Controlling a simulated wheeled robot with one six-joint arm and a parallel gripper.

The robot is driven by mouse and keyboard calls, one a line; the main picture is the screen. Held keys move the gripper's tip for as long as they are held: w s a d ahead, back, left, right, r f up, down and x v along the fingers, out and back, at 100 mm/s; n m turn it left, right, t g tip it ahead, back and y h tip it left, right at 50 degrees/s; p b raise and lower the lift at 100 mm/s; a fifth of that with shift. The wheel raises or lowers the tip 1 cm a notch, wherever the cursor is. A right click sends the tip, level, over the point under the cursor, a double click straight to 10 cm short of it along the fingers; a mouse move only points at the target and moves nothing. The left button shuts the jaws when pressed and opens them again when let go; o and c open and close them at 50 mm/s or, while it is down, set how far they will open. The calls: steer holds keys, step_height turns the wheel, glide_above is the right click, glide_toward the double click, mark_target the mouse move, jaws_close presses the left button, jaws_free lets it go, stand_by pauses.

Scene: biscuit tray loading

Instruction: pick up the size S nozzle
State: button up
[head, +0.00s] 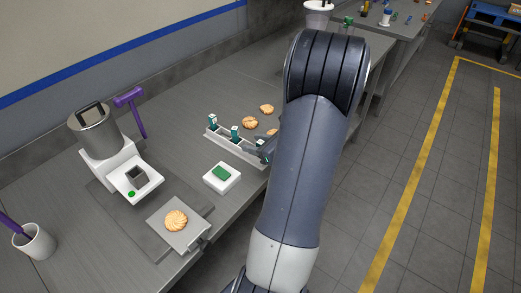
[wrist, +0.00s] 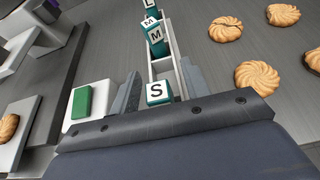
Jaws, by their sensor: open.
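The size S nozzle (wrist: 157,92) is a teal block with a white face marked S, at the near end of a white rack (wrist: 168,66). My gripper (wrist: 160,70) is open, with one grey finger on each side of the S nozzle; I cannot tell whether either finger touches it. Farther along the rack stand a teal block marked M (wrist: 155,38) and one marked L (wrist: 150,6). In the head view the rack (head: 228,146) holds teal pieces in a row, and my arm partly hides its right end and the gripper.
A white box with a green top (head: 222,177) stands just left of the gripper. Several biscuits (head: 250,123) lie behind the rack. A biscuit on a grey plate (head: 178,233), a white machine (head: 112,150) and a white cup (head: 35,243) stand farther left.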

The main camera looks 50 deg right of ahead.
jaws_close()
stand_by(0.4)
steer(key=shift+r, duration=0.1)
